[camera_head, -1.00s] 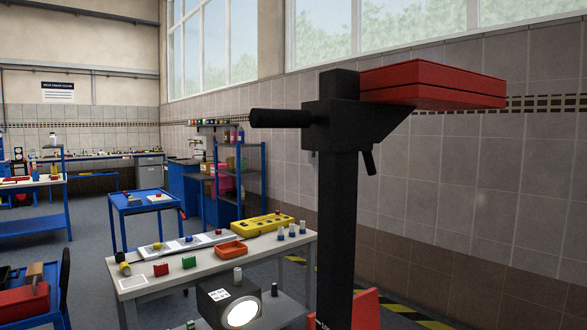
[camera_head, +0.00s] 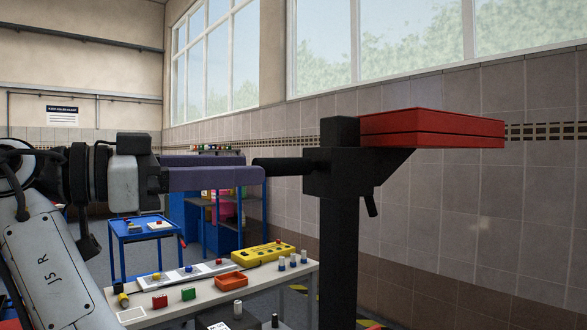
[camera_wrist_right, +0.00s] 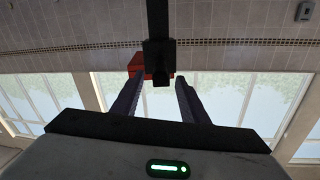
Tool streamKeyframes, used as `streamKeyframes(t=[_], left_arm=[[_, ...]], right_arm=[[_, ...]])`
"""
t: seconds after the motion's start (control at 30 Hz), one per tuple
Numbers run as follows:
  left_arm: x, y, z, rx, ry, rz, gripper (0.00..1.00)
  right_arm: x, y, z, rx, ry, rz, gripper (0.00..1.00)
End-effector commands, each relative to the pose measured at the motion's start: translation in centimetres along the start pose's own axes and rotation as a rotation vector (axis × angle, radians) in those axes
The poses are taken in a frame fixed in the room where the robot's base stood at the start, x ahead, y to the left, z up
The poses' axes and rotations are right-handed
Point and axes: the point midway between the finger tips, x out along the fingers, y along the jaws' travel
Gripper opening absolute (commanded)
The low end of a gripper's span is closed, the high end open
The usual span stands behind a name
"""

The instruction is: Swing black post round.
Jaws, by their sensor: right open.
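The black post (camera_head: 338,240) stands upright in the head view, with a black sliding block (camera_head: 335,172) near its top. A red pad (camera_head: 432,128) sticks out to the right from the block, and a black handle (camera_head: 282,166) sticks out to the left. My right gripper (camera_head: 262,174) comes in from the left, its fingertips level with the handle's end. In the wrist view the right gripper (camera_wrist_right: 158,82) is open, with the block (camera_wrist_right: 158,58) and red pad (camera_wrist_right: 136,64) just beyond its fingers. My left gripper is not in view.
A white table (camera_head: 215,295) with small parts, an orange tray (camera_head: 231,280) and a yellow box (camera_head: 262,254) stands behind and left of the post. A blue cart (camera_head: 150,233) is farther back. A tiled wall (camera_head: 480,230) runs along the right.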

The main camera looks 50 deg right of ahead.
Motion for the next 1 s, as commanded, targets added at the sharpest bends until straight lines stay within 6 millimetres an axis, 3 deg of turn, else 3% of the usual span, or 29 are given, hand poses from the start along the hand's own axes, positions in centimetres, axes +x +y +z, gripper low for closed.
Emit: streamKeyframes(t=[0.53, 0.7, 0.97, 1.0], left_arm=[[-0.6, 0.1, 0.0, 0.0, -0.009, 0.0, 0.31], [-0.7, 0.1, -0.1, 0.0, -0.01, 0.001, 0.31], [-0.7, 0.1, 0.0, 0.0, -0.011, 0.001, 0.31], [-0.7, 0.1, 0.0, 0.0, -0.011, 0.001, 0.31]], right_arm=[[8.8, 0.0, -0.1, 0.0, 0.0, 0.002, 0.4], [9.9, 0.0, -0.1, -0.001, 0.002, 0.001, 0.4], [10.0, 0.0, 0.0, -0.001, 0.002, 0.0, 0.4], [10.0, 0.0, 0.0, -0.001, 0.002, 0.0, 0.35]])
